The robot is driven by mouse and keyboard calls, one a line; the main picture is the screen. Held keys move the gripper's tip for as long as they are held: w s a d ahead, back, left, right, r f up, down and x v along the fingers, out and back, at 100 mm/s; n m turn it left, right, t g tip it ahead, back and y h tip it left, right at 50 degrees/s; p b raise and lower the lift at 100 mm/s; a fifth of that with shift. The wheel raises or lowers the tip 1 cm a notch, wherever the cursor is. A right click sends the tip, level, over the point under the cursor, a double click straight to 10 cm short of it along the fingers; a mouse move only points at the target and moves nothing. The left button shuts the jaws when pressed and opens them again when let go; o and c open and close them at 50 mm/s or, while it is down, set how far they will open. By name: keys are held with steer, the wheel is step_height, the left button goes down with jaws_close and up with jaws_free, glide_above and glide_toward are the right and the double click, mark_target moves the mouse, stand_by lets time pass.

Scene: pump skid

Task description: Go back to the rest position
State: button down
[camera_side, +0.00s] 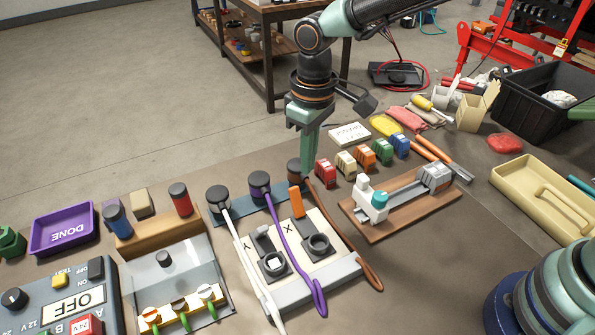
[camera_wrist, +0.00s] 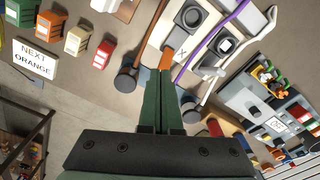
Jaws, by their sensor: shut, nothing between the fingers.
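My gripper (camera_side: 306,168) points down with its fingers together and holds nothing. In the side view its tip is close to the dark knob of the brown lever (camera_side: 325,205); I cannot tell whether they touch. In the wrist view the green fingers of my gripper (camera_wrist: 161,75) lie side by side, close to an orange handle (camera_wrist: 168,57) on the pale panel. The brown lever's dark knob (camera_wrist: 126,80) is just left of the fingertips there.
White (camera_side: 247,260) and purple (camera_side: 288,245) levers stand left of my gripper. A sign (camera_wrist: 35,60) reads "NEXT ORANGE". A purple "DONE" tray (camera_side: 62,211) is far left.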

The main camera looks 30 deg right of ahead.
steer(key=s+d+r+m+t, duration=0.2)
steer(key=s+d+r+m, duration=0.1)
steer(key=d+r, duration=0.75)
steer(key=s+d+m+t, duration=0.2)
steer(key=s+d+t, duration=0.1)
steer(key=s+d, duration=0.5)
steer(key=d, duration=0.3)
steer(key=shift+d+r+m, duration=0.3)
steer(key=shift+d+r, duration=0.05)
steer(key=shift+r, duration=0.05)
